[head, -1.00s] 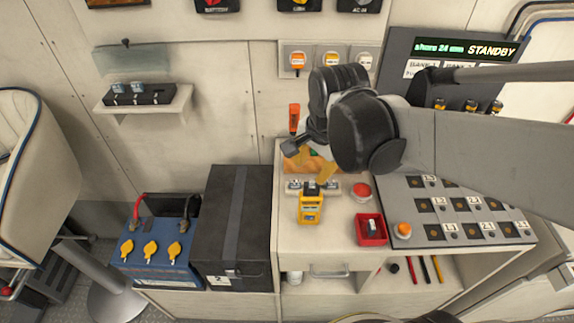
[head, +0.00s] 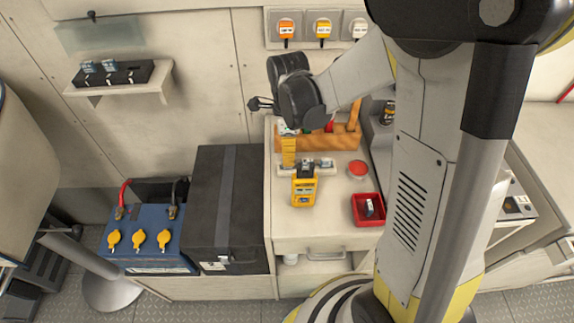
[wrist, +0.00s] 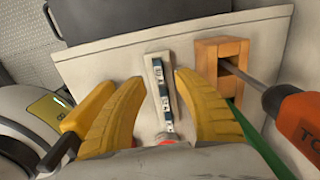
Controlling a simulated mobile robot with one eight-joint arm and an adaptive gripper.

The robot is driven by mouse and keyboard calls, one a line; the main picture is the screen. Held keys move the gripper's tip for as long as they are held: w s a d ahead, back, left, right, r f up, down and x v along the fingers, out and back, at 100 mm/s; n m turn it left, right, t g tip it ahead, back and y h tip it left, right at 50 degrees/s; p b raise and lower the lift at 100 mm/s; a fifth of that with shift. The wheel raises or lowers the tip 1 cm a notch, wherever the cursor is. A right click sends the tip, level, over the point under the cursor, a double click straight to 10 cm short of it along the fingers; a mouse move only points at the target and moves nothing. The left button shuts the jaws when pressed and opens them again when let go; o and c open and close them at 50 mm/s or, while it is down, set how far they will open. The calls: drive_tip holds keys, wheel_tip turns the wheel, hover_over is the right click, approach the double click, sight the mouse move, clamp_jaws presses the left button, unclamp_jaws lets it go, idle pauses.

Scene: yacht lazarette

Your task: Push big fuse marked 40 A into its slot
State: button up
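My gripper (wrist: 155,115) is open and empty, its yellow fingers spread apart above the bench. In the head view its fingers (head: 289,152) show over the left end of a pale strip (head: 328,168). In the wrist view this strip (wrist: 172,66) lies between the fingers, bearing several small grey-blue fuses (wrist: 160,90); their marks are too small to read. A blue-grey fuse (head: 369,207) lies in the red tray (head: 367,222). The black holder (head: 130,76) on the wall shelf carries two fuses (head: 98,67) at its left. I cannot tell which fuse reads 40 A.
A yellow meter (head: 303,193) stands in front of the strip. A wooden rack (wrist: 222,50) with an orange-handled screwdriver (wrist: 300,125) is close to my right finger. A red button (head: 357,168) sits nearby. A black box (head: 225,200) and blue battery (head: 150,240) stand left.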

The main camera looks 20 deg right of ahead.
drive_tip(key=f, duration=0.1)
drive_tip(key=f+b, duration=0.1)
drive_tip(key=f, duration=0.1)
drive_tip(key=f+b, duration=0.1)
drive_tip(key=f, duration=0.1)
drive_tip(key=shift+a, duration=0.25)
drive_tip(key=shift+c, duration=0.4)
clamp_jaws()
drive_tip(key=shift+r, duration=0.1)
